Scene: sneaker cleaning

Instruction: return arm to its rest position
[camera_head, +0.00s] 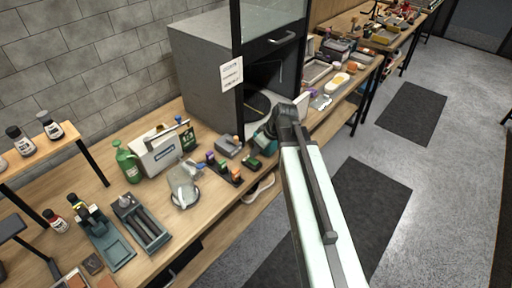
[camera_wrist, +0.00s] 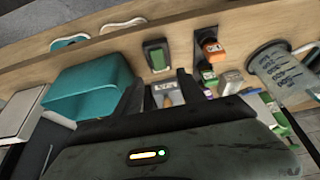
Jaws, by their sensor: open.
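My arm (camera_head: 315,210) reaches up from the bottom right to a dark elbow joint (camera_head: 288,118) in the head view. Its end is folded down beside the workbench front edge and is mostly hidden there. In the wrist view my gripper (camera_wrist: 160,88) has its two dark fingers apart, with nothing held between them. Beyond the fingers lie a small green-topped block (camera_wrist: 157,56) and a bench edge. A teal box (camera_wrist: 88,88) is to the left of the fingers, close to the left one; I cannot tell whether they touch.
The bench (camera_head: 225,215) carries a green spray bottle (camera_head: 127,162), a white box (camera_head: 160,152), a clear jug (camera_head: 184,185) and several small bottles. A grey cabinet (camera_head: 200,75) stands behind. Open floor with dark mats (camera_head: 370,205) lies to the right.

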